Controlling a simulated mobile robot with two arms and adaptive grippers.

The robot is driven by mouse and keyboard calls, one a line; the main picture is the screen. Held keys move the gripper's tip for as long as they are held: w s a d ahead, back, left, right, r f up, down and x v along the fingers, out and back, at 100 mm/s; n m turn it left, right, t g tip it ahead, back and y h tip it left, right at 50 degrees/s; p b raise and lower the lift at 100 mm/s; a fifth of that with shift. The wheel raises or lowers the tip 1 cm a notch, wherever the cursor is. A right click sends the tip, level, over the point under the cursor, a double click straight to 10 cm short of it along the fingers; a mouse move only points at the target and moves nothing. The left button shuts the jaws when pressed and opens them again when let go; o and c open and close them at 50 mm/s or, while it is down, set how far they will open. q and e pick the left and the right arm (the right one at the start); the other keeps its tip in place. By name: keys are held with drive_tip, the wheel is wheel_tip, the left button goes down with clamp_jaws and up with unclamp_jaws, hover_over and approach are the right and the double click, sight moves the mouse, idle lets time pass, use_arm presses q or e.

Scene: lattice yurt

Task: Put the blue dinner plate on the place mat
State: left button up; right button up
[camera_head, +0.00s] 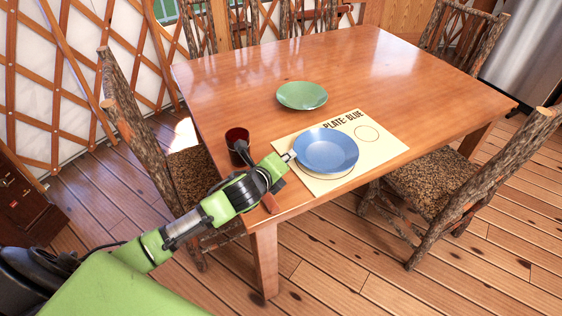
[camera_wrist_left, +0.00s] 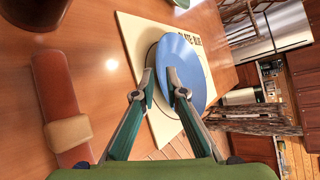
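The blue dinner plate (camera_head: 327,151) is over the cream place mat (camera_head: 384,154) at the near side of the wooden table. It also shows in the left wrist view (camera_wrist_left: 184,62). My left gripper (camera_head: 289,157) is at the plate's left rim, with its fingertips (camera_wrist_left: 160,78) on either side of the rim, shut on it. The plate looks slightly tilted and a little above the mat; whether its far edge touches is unclear. The mat reads "PLATE: BLUE" and has printed circles, one largely covered by the plate. My right gripper is out of view.
A green plate (camera_head: 302,95) lies behind the mat. A dark red cup (camera_head: 237,135) stands left of the mat. A brown-red roll with a tan band (camera_wrist_left: 60,105) lies near the table's left edge. Chairs (camera_head: 432,180) surround the table (camera_head: 400,70), whose far part is clear.

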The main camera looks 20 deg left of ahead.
use_arm(q)
drive_tip(key=shift+v, duration=2.2)
